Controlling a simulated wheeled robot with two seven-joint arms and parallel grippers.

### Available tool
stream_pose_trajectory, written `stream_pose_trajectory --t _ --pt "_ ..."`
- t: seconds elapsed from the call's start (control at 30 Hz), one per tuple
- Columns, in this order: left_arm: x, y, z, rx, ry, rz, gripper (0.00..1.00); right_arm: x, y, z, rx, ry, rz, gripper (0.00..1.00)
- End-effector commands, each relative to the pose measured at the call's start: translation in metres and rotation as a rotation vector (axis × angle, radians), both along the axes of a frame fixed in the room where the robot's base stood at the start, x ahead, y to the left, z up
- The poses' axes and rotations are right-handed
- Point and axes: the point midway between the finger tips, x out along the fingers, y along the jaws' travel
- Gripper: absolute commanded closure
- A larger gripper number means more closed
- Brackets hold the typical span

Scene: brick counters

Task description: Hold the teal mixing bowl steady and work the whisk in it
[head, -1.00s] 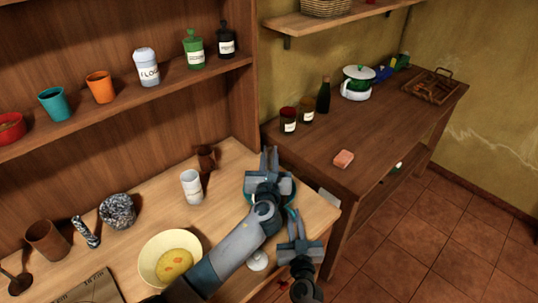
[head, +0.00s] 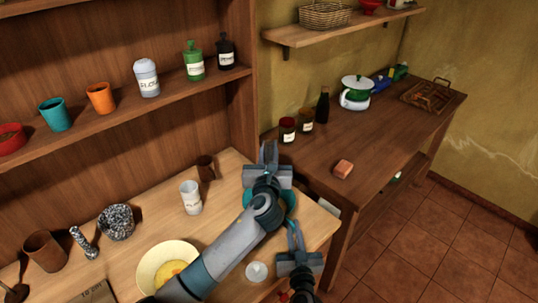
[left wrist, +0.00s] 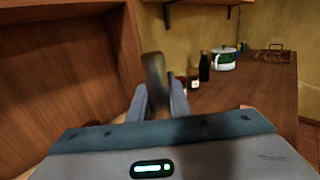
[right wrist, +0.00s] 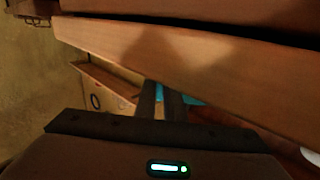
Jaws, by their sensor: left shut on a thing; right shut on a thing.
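The teal mixing bowl (head: 290,198) stands near the right end of the light wooden counter. My left arm hides most of it in the head view. My left gripper (head: 268,153) is over the bowl, shut. In the left wrist view its fingers hold a dark upright handle (left wrist: 154,82), which looks like the whisk's; the whisk's lower end is hidden. My right gripper (head: 295,236) is at the bowl's near right side, shut on its rim. The right wrist view shows teal (right wrist: 194,100) beside the fingers.
A cream bowl (head: 147,268) with yellow content, a white canister (head: 190,197), a brown cup (head: 206,167) and a small white cup (head: 256,271) stand close by. A dark side table (head: 390,130) carries jars, a bottle and a pot. Shelves rise behind the counter.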

Motion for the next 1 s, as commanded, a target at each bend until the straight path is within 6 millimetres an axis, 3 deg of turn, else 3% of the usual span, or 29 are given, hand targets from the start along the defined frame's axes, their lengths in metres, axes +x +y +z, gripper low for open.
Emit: stream_pose_trajectory --t 0.33,0.87,0.9,1.0 --pt "0.0 0.0 0.027 0.0 -0.002 0.0 1.0 0.0 0.0 0.0 0.0 0.0 0.0 1.0" --pt "0.0 0.0 0.03 0.0 -0.001 0.0 1.0 0.0 0.0 0.0 0.0 0.0 0.0 1.0" --pt "0.0 0.0 0.03 0.0 -0.001 0.0 1.0 0.0 0.0 0.0 0.0 0.0 0.0 0.89" --pt "0.0 0.0 0.03 0.0 -0.001 0.0 1.0 0.0 0.0 0.0 0.0 0.0 0.0 0.69"
